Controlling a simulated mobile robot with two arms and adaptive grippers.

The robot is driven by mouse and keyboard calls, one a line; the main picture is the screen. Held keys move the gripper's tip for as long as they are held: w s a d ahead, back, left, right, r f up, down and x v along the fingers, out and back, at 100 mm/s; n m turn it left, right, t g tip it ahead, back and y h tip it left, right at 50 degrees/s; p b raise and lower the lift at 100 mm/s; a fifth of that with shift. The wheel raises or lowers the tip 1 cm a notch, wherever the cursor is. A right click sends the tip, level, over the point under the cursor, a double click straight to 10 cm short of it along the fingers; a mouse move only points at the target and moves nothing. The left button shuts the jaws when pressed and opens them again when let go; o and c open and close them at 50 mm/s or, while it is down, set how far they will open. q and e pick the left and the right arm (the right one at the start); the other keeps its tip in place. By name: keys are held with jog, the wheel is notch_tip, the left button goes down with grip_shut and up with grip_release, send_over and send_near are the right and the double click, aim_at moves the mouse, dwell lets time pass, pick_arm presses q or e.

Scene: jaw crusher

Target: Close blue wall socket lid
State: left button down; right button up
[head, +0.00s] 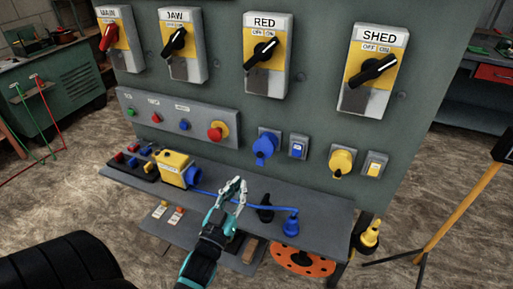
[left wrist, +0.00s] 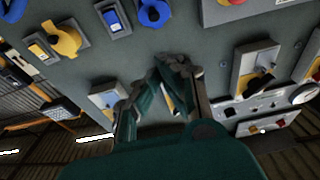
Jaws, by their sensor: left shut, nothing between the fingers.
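The blue wall socket (head: 264,147) is on the grey-green panel, left of a small blue switch (head: 298,147). It is round with a blue part sticking out, and I cannot tell how far its lid stands open. It also shows at the top of the left wrist view (left wrist: 153,11), cut off by the edge. My left gripper (head: 236,186) is below and a little left of the socket, above the shelf and apart from the socket. Its fingers are together and empty. The fingers also show in the left wrist view (left wrist: 160,85). My right gripper is not in view.
A yellow socket (head: 342,161) and yellow switch (head: 375,164) are to the right. Large rotary switches (head: 267,52) line the panel above. The shelf (head: 325,208) below holds a yellow box (head: 174,168) with a blue cable and a blue plug (head: 291,225). A red emergency button (head: 217,131) is left.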

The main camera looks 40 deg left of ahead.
aim_at(262, 160)
pick_arm(q)
jog(key=f+p+x, duration=0.2)
jog(key=x, duration=1)
jog(key=shift+w+a+f, duration=0.15)
jog(key=shift+w+f, duration=0.2)
jog(key=shift+w, duration=0.2)
jog(key=f+t+b, duration=0.1)
jog(key=b, duration=0.4)
jog(key=f+t+y+b, duration=0.1)
jog(key=f+b, duration=0.1)
jog(key=b, duration=0.2)
jog(key=shift+w+f+t+b, duration=0.1)
jog(key=shift+w+t+b, duration=0.25)
jog(key=shift+t, duration=0.05)
jog(key=shift+w+a+f+b, duration=0.15)
jog(key=shift+w+f+b, duration=0.15)
jog(key=shift+b, duration=0.2)
jog(key=shift+w+a+f+b, duration=0.1)
jog(key=shift+w+f+b, duration=0.4)
jog(key=shift+w+f, duration=0.1)
